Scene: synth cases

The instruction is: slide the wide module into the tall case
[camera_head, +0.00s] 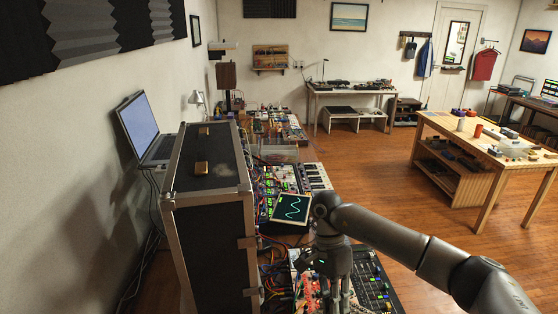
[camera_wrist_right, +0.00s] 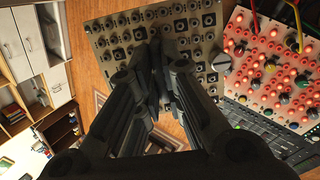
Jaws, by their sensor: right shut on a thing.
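The tall case (camera_head: 208,215) stands upright at the left in the head view, black with metal edges and brass-coloured latches. Its open side faces right, with lit modules and cables along it. My right gripper (camera_head: 328,292) points down to the right of the case, low in the head view. In the right wrist view the gripper (camera_wrist_right: 160,58) is shut on a pale panel with rows of dark jacks (camera_wrist_right: 184,32), which seems to be the wide module. The fingers cover part of that panel. In the head view I cannot make the held module out. My left gripper is out of view.
A tilted screen with a green wave (camera_head: 291,208) sits between the case and my right arm. A red-lit panel (camera_wrist_right: 268,62) with cables lies beside the held panel. A laptop (camera_head: 145,130) stands behind the case. Open wooden floor (camera_head: 370,185) lies to the right.

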